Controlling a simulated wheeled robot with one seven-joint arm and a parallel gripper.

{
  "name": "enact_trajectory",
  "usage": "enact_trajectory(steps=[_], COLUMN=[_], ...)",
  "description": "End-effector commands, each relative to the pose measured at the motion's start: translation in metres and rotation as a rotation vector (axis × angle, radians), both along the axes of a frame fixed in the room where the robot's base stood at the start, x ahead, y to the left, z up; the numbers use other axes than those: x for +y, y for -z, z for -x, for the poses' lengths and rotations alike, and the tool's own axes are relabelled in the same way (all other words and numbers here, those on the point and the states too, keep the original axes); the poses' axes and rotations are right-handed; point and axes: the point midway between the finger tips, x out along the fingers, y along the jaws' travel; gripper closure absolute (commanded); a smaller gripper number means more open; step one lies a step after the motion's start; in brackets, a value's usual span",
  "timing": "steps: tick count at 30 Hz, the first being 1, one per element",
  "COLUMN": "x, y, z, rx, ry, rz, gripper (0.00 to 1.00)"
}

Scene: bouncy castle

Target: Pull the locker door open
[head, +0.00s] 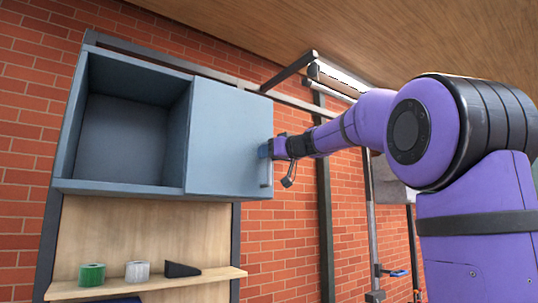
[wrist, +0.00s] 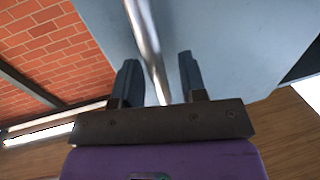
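A blue-grey locker (head: 122,187) hangs on the brick wall, with an open, empty compartment on its left. Its locker door (head: 225,135) covers the right part and looks shut. A metal bar handle (head: 266,172) runs upright along the door's right edge; it also shows in the wrist view (wrist: 146,40). My gripper (head: 264,151) is at the handle, reaching from the right. In the wrist view my gripper (wrist: 160,80) has its two dark fingers apart on either side of the bar, with gaps visible to both. The door surface (wrist: 215,30) lies behind the fingers.
Below the locker, a wooden shelf (head: 150,286) holds a green roll (head: 92,274), a white roll (head: 137,271) and a dark wedge (head: 182,269). A metal frame post (head: 324,200) and a light fixture (head: 338,78) are to the right. A wooden ceiling is above.

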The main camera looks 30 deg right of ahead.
Motion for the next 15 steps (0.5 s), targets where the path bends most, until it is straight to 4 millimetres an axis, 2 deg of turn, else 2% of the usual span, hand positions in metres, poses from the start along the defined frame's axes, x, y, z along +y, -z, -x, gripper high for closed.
enact_trajectory(steps=[4, 5, 9, 15], x=[-0.0001, -0.0001, -0.0001, -0.0002], y=[0.0002, 0.0002, 0.0003, 0.0003], z=[0.0000, 0.0001, 0.0002, 0.0004], rx=[0.000, 0.000, 0.001, 0.001], ry=[0.000, 0.000, 0.000, 0.000], rz=[0.000, 0.000, 0.000, 0.000], gripper=[0.61, 0.66, 0.98, 1.00])
